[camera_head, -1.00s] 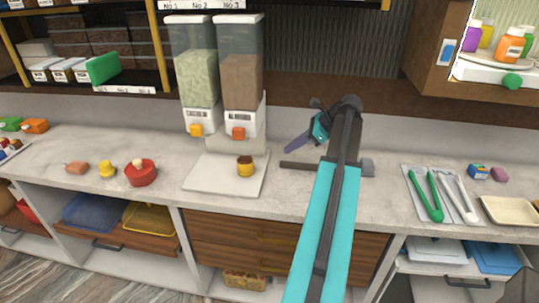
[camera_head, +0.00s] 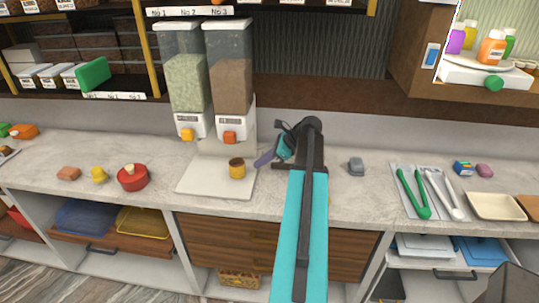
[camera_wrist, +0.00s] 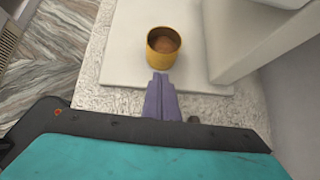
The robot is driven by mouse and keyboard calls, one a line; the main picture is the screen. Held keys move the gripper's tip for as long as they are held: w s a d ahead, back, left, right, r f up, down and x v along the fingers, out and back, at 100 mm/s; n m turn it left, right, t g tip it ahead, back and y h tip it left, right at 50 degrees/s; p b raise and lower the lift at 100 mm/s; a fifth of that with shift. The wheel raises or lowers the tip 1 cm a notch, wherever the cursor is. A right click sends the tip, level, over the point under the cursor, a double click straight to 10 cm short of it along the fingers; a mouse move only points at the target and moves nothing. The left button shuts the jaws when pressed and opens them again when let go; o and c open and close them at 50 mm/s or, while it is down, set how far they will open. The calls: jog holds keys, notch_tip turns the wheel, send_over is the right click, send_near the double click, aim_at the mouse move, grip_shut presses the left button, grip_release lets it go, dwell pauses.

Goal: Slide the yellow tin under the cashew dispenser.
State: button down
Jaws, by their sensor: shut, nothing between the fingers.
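The yellow tin (camera_head: 237,170) stands upright on the white base plate (camera_head: 205,188), in front of the right dispenser. In the wrist view the tin (camera_wrist: 161,66) is open at the top with something brown inside. Two dispensers stand at the back of the plate: the left one (camera_head: 186,85) holds pale green contents, the right one (camera_head: 230,85) brown. Their labels are too small to read surely. My gripper (camera_head: 260,162) is shut and empty, its purple fingers just right of the tin. In the wrist view the fingertips (camera_wrist: 160,76) point at the tin, with a small gap or none.
A grey object (camera_head: 356,166) lies right of my arm. Farther right are tongs (camera_head: 412,195) on a tray and a cream dish (camera_head: 496,206).

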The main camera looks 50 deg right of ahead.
aim_at(237, 169)
jog(key=shift+w+a+p, duration=0.25)
jog(key=shift+w+a, duration=0.15)
jog(key=shift+w, duration=0.3)
jog(key=shift+w+a+p, duration=0.2)
jog(key=shift+w+a, duration=0.15)
jog(key=shift+w, duration=0.35)
jog(key=shift+d+r, duration=0.1)
